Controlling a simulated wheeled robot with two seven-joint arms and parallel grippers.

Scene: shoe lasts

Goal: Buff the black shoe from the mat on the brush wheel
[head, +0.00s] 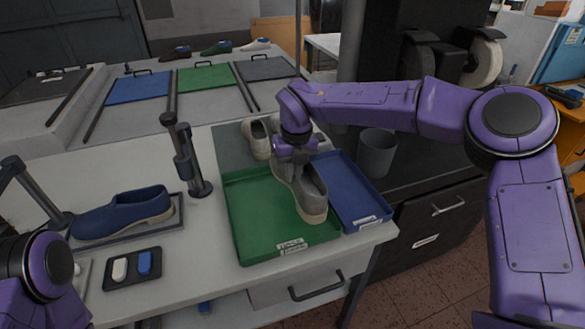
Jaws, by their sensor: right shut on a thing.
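My right gripper (292,166) points down and is shut on a dark grey shoe (312,190) with a pale sole. The shoe's toe points toward me, over the green tray (245,248); I cannot tell whether it touches the tray. My gripper hides part of its heel end. A beige shoe (260,146) stands on the grey mat (230,150) behind the green tray. I see no other dark shoe on the mat. The machine at the upper right has a dark wheel (415,55) and a pale wheel (484,62). My left gripper is not in view.
A blue tray (358,203) adjoins the green tray on the right. A grey bin (376,153) stands beyond it. On the left are a blue shoe (125,213), a dark upright stand (190,165) and a small black tray (132,268). Several shoes stand far back.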

